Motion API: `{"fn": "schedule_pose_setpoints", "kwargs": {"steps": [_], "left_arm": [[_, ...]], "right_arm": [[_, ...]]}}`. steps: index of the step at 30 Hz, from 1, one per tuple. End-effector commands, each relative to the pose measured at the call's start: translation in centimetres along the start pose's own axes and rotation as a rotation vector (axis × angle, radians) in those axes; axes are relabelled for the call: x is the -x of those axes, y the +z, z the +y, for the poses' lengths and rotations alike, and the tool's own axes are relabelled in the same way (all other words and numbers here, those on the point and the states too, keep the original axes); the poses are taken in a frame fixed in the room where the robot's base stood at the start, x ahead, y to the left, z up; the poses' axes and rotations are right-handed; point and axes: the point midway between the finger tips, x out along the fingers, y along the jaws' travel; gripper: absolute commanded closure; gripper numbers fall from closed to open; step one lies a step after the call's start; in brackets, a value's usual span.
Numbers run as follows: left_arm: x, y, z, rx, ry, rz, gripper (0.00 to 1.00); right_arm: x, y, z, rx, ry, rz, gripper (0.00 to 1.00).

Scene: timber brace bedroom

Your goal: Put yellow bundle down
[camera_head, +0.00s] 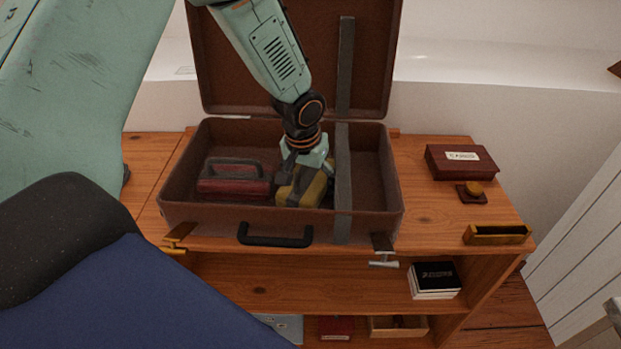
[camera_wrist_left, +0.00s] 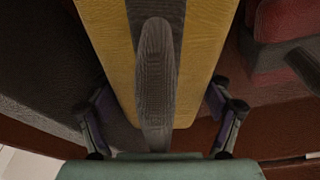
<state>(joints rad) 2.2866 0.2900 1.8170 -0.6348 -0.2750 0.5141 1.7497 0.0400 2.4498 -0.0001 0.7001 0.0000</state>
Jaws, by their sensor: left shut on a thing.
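The yellow bundle (camera_head: 302,187) has a dark band and is inside the open brown suitcase (camera_head: 200,215), right of its middle. My left gripper (camera_head: 303,165) reaches down from above and is shut on it. In the left wrist view the bundle (camera_wrist_left: 205,50) shows a dark strap handle (camera_wrist_left: 156,80) between the fingers. Whether the bundle rests on the suitcase floor cannot be told. A red bundle (camera_head: 233,186) with a dark handle lies beside it on the left; it also shows in the left wrist view (camera_wrist_left: 272,70). My right gripper is not in view.
The suitcase stands on a wooden shelf unit (camera_head: 430,220), its lid (camera_head: 230,60) raised at the back. A grey strap (camera_head: 343,180) runs down its right part. To the right are a dark red box (camera_head: 461,162), a small stand (camera_head: 472,192) and a wooden tray (camera_head: 497,234).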

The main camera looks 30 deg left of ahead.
Motion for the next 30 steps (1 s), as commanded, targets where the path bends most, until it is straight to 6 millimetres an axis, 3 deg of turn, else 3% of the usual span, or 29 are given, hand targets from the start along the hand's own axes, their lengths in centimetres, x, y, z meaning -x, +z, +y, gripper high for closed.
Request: {"fn": "schedule_pose_setpoints", "kwargs": {"steps": [30], "left_arm": [[-1.1, 0.2, 0.0, 0.0, 0.0, 0.001, 0.68]], "right_arm": [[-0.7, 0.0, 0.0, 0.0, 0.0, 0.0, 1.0]]}}
